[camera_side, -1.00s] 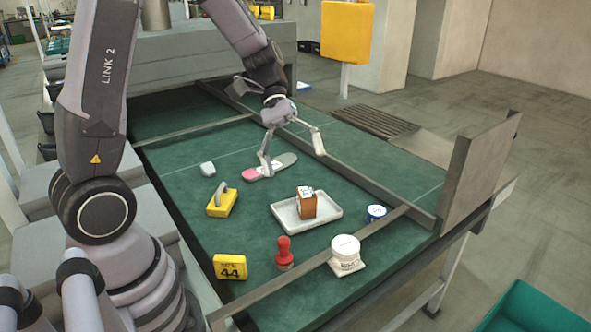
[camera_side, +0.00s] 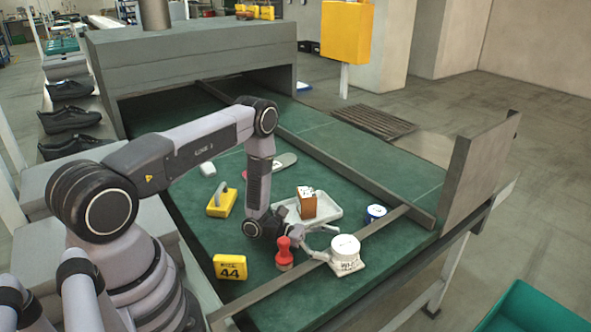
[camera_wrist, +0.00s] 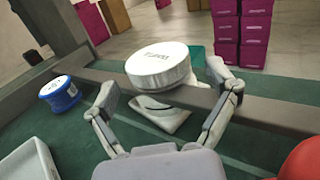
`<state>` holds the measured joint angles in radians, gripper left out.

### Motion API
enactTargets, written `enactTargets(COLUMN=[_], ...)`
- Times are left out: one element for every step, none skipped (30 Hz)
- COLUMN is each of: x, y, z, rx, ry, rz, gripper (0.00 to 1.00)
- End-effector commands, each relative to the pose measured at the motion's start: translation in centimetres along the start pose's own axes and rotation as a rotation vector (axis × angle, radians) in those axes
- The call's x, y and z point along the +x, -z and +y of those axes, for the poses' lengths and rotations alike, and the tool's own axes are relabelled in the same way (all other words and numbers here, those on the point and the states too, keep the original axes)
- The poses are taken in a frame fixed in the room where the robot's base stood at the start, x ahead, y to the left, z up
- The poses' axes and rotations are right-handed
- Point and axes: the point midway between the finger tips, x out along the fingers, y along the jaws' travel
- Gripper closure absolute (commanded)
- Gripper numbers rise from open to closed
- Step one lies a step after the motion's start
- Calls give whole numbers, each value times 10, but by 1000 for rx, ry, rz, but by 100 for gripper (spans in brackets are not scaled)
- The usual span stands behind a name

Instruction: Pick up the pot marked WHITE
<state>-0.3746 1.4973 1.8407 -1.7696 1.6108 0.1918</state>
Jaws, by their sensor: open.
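A white round pot (camera_side: 346,246) with a flat lid sits by the near cross rail. It stands over a flat white piece (camera_side: 347,266) with dark print. My gripper (camera_side: 331,243) is open and low, just left of the pot in the side view. In the wrist view its fingers (camera_wrist: 163,80) are spread on either side of the pot, with nothing held. I cannot tell whether they touch it.
A blue-and-white pot (camera_side: 376,212) stands beyond the white one. A grey tray (camera_side: 332,218) holds an orange-brown box (camera_side: 306,203). A metal rail (camera_side: 272,289) crosses the green table.

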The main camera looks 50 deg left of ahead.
Motion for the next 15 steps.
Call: enactTargets(x=[7,10,15,18,23,30,34,39,45,49,53,56,58,60,61], y=[-1,-1,-2,-3,-3,-4,-5,-6,-6,-6,-6,-6,-6,-6,-6], z=[-1,0,0,0,1,1,1,1,2,2,2,2,2,2,2], rx=[2,2,2,2,3,4,3,2,2,2,2,2,1,1,1], ry=[5,4,6,6,6,8,7,8,7,8,7,6,6,6,5], rz=[-1,-1,-1,-1,-1,-1,0,-1,0,0,0,0,0,0,0], gripper=[14,14,14,14,14,14,14,14,14,14,14,14,14,14,14])
